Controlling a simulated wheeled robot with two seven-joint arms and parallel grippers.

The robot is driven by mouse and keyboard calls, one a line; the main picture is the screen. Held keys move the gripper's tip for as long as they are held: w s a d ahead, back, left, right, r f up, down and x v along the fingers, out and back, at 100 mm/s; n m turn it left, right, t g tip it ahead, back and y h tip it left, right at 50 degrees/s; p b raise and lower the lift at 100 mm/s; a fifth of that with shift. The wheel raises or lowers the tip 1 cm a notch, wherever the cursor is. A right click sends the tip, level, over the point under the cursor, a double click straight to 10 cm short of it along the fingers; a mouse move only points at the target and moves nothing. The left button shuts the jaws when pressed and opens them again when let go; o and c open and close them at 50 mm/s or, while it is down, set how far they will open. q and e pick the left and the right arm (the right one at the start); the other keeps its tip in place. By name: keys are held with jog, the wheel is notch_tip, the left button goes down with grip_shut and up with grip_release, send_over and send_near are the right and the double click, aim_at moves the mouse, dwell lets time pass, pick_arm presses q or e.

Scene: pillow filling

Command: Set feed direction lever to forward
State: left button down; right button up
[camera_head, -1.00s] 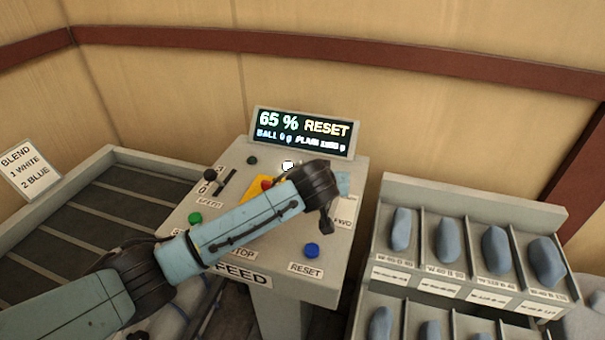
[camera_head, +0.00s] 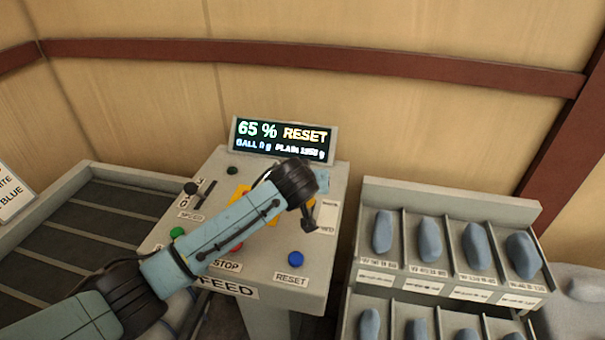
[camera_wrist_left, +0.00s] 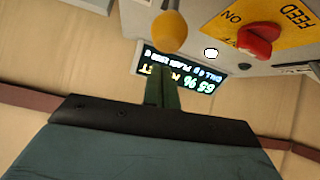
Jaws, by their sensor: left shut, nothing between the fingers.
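The grey feed control panel (camera_head: 262,268) stands in the middle of the head view. My left gripper (camera_head: 309,222) hangs over its right side, beside a partly covered label that seems to end in "FWD" (camera_head: 326,230). In the left wrist view the gripper (camera_wrist_left: 164,88) is shut, with nothing held. An orange ball knob (camera_wrist_left: 170,33), probably the lever's, shows right at the fingertips; I cannot tell whether they touch. The lever itself is hidden behind my wrist in the head view, so its position cannot be read. My right gripper is out of view.
The display (camera_head: 283,140) reads 65 % RESET. A red switch (camera_wrist_left: 258,40) on a yellow FEED plate sits near the gripper. Blue RESET (camera_head: 296,259) and green (camera_head: 177,233) buttons are at the panel's front. A sample rack (camera_head: 450,197) stands right, a slatted bin (camera_head: 95,175) left.

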pick_arm(q)
jog(key=v, duration=0.9)
jog(key=shift+r+b, duration=0.3)
jog(key=shift+r, duration=0.2)
jog(key=shift+a, duration=0.1)
